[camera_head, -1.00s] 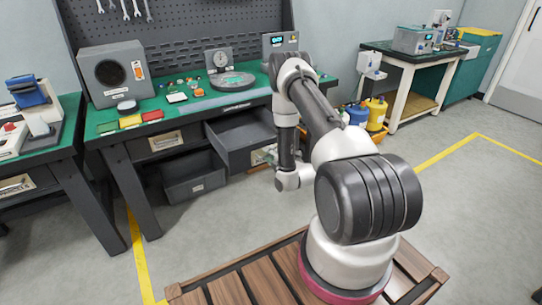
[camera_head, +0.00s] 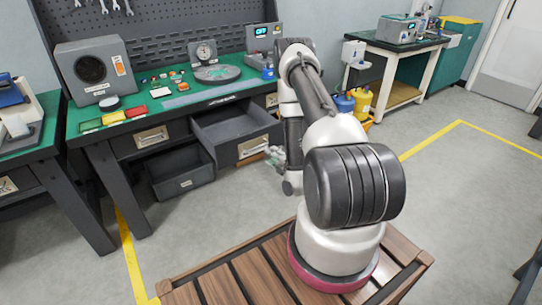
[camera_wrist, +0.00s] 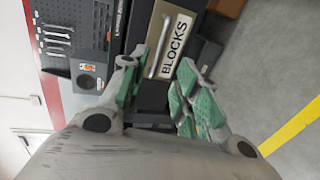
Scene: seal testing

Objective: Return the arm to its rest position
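My arm (camera_head: 322,95) stands on a wooden slatted platform (camera_head: 225,280) and reaches towards the workbench. My gripper (camera_head: 272,155) is partly hidden behind the forearm in the head view and hangs in front of the open upper drawer (camera_head: 235,125). In the wrist view, my gripper (camera_wrist: 160,85) has its two green-padded fingers spread with nothing between them. A drawer front with a handle and a "BLOCKS" label (camera_wrist: 173,45) lies beyond the fingertips. I cannot tell the exact distance from the fingers to it.
The green-topped workbench (camera_head: 175,103) holds a grey speaker-like box (camera_head: 94,72), coloured trays and a dial gauge. A lower drawer (camera_head: 182,180) also stands open. A side table (camera_head: 395,50) stands at the back right, with blue and yellow containers beside it.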

